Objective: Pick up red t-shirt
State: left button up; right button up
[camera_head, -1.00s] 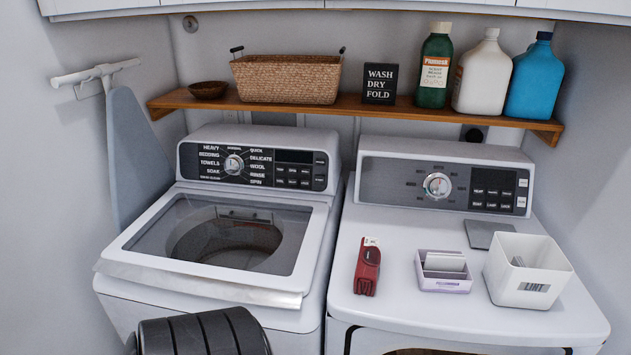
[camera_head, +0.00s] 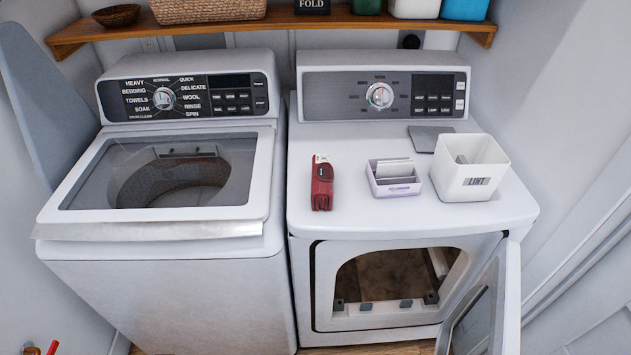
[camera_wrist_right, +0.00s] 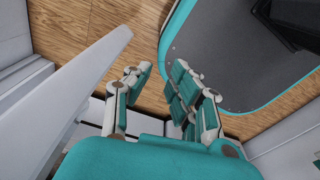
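I see no red t-shirt that I can make out in either view. Small red pieces (camera_head: 52,347) show at the lower left edge of the head view; what they are cannot be told. The dryer (camera_head: 330,215) stands on the right with its door (camera_head: 482,320) open, and its drum (camera_head: 395,275) shows no red cloth. The washer (camera_head: 180,285) stands on the left, with a dark interior under its see-through lid (camera_head: 165,170). My right gripper (camera_wrist_right: 158,80) is open and empty in the wrist view, above the wooden floor. My left gripper is not in view.
On the dryer top are a red handheld item (camera_head: 322,185), a small divided box (camera_head: 393,180) and a white lint bin (camera_head: 470,170). A shelf (camera_head: 250,24) with a basket (camera_head: 205,9) is above. In the wrist view a white panel (camera_wrist_right: 80,90) lies left of my gripper.

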aim_at(322, 170)
jog(key=i+j+z, duration=0.15)
jog(key=j+z, duration=0.55)
jog(key=i+j+z, duration=0.1)
jog(key=j+z, duration=0.2)
